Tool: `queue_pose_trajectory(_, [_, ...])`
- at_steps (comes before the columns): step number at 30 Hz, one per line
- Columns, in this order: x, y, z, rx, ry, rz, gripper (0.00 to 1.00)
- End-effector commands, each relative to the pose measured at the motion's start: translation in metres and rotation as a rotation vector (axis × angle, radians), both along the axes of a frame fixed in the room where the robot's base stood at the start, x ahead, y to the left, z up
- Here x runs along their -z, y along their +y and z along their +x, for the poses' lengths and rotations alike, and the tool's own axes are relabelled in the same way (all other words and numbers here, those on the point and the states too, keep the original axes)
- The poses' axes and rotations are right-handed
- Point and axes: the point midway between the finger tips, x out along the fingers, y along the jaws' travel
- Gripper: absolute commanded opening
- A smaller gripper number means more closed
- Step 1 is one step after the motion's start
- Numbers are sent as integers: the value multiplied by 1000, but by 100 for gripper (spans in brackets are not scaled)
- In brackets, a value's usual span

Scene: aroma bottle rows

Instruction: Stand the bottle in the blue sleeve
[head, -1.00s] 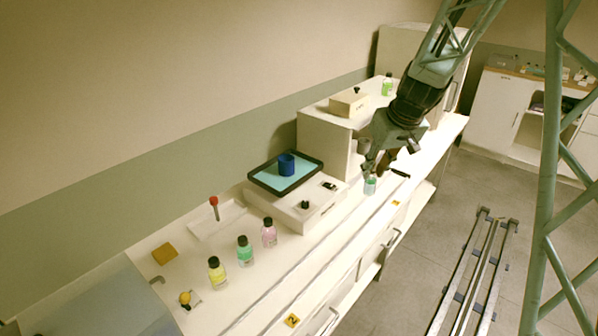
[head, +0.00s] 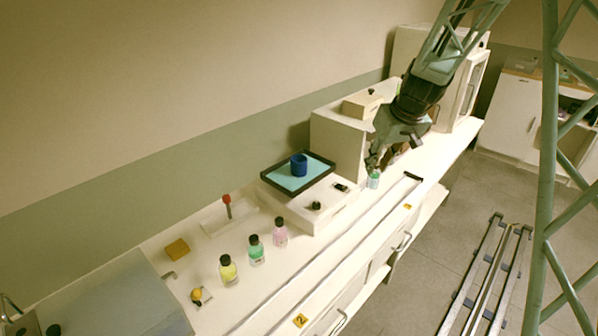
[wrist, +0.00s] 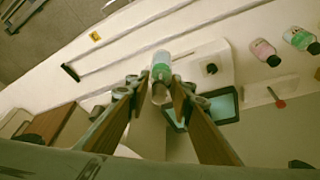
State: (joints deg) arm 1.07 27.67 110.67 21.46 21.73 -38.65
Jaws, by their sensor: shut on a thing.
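A small clear bottle with a green-teal label (head: 374,180) is between the fingertips of my gripper (head: 373,164), which is shut on it. The bottle also shows in the wrist view (wrist: 161,66), held between the two fingers. I cannot tell whether its base touches the bench. The blue sleeve (head: 299,165) is an upright open cup on a teal mat in a black-rimmed tray (head: 270,183), left of my gripper. In the wrist view the tray (wrist: 228,106) is partly covered by a finger, and I cannot make out the sleeve.
The tray sits on a low white unit (head: 318,209) with dark knobs. Pink (head: 280,233), green (head: 256,250) and yellow (head: 228,270) bottles stand in a row at the left. A tall white box (head: 337,145) stands behind my gripper. A rail runs along the bench's front.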

Motion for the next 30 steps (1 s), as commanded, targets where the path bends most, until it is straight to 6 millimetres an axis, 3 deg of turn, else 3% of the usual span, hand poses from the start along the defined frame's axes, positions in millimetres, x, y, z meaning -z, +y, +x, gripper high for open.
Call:
queue_pose_trajectory(15, [-17, 97, 94, -85, 0, 6, 3])
queue_pose_trajectory(30, [-23, 205, 162, -158, 1, 3, 3])
